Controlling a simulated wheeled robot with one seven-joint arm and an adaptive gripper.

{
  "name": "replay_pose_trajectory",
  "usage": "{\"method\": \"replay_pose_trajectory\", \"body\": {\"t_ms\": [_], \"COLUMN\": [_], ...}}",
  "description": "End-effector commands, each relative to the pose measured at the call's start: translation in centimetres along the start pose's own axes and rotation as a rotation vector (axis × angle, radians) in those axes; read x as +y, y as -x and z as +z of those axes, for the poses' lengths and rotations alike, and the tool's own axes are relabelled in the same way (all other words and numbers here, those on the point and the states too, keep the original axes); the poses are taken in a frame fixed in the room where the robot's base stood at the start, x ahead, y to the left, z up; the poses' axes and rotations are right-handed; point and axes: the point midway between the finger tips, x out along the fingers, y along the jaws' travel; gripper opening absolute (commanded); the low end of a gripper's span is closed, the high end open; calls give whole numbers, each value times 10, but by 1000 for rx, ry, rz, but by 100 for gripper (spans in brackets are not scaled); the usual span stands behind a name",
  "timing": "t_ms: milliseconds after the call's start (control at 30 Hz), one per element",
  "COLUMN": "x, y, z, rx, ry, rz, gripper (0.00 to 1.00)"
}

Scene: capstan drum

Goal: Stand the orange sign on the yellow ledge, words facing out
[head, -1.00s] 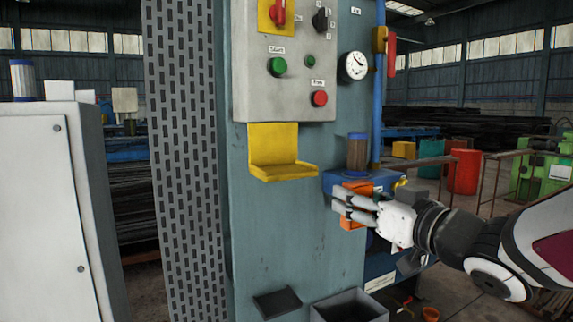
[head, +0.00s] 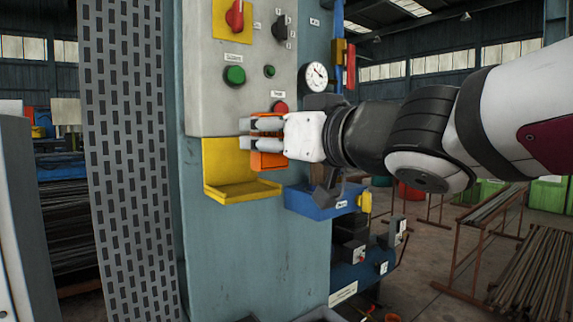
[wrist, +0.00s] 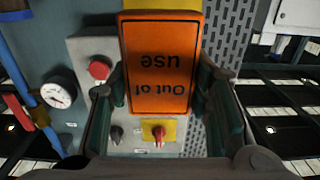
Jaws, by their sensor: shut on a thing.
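My gripper (head: 254,134) is shut on the orange sign (head: 268,160), one finger on each side of it. In the wrist view the sign (wrist: 160,65) reads "Out of use" upside down, its words facing that camera. That view shows the panel upside down too. The yellow ledge (head: 228,170) is fixed to the blue-grey column below the control panel and looks empty. In the head view the sign is at the ledge's right end, above its lip and overlapping its edge. I cannot tell whether they touch. My fingers partly hide the sign there.
The grey control panel (head: 210,90) is just above, with a red button (head: 280,107) close to my gripper and a green button (head: 234,75). A gauge (head: 314,77) is to the right. A blue shelf (head: 325,203) juts out below right.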

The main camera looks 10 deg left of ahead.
Motion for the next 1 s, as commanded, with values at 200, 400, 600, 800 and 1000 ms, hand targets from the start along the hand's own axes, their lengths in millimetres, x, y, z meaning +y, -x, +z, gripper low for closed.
{"method": "replay_pose_trajectory", "body": {"t_ms": [200, 400, 600, 800, 1000], "x": [-2, -3, -4, -4, -3], "y": [-52, -76, -79, -78, -79], "z": [6, 7, 23, 41, 42], "rx": [-2, 1, -1, 1, 2], "ry": [-1, 1, -2, 0, 1], "rz": [-1, -1, -1, 0, 0], "gripper": [15, 15, 15, 15, 15]}}
